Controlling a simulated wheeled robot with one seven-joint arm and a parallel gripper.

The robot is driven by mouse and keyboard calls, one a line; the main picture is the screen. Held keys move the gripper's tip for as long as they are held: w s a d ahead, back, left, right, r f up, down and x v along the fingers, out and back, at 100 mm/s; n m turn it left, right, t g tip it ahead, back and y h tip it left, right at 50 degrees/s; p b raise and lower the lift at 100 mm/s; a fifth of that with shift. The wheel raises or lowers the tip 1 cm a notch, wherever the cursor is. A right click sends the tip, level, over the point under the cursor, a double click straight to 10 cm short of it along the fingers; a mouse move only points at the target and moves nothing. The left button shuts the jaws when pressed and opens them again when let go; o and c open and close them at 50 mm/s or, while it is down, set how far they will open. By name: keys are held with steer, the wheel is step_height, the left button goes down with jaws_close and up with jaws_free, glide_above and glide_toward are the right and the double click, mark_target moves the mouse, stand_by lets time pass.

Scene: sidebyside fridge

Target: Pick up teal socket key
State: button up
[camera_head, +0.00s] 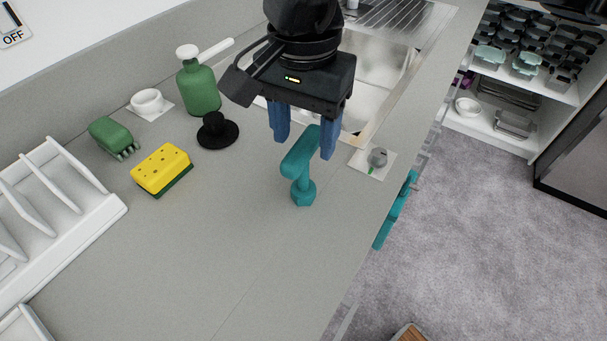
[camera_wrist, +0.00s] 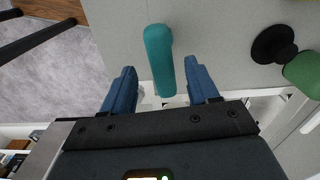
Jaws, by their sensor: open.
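The teal socket key (camera_head: 302,168) stands on the grey counter, its thicker socket end down and its bar-shaped handle on top. In the wrist view its handle (camera_wrist: 159,58) reaches in between the two blue fingers. My gripper (camera_head: 303,140) is open above the counter, fingers pointing down, one on either side of the handle's far end. In the wrist view my gripper (camera_wrist: 163,82) shows a gap on both sides of the handle. I see no contact, and the lower part of the key is hidden there.
Left of the key are a black plug (camera_head: 217,131), a yellow sponge (camera_head: 162,168), a green soap bottle (camera_head: 199,88), a green brush (camera_head: 111,136) and a white dish rack (camera_head: 75,215). The sink (camera_head: 375,85) lies behind. A small grey knob (camera_head: 377,157) is at right. The front counter is clear.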

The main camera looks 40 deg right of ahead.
mark_target(303, 144)
steer(key=shift+w+f+p, duration=0.15)
steer(key=shift+f+p, duration=0.4)
steer(key=shift+f, duration=1.8)
steer(key=shift+c, duration=0.2)
jaws_close()
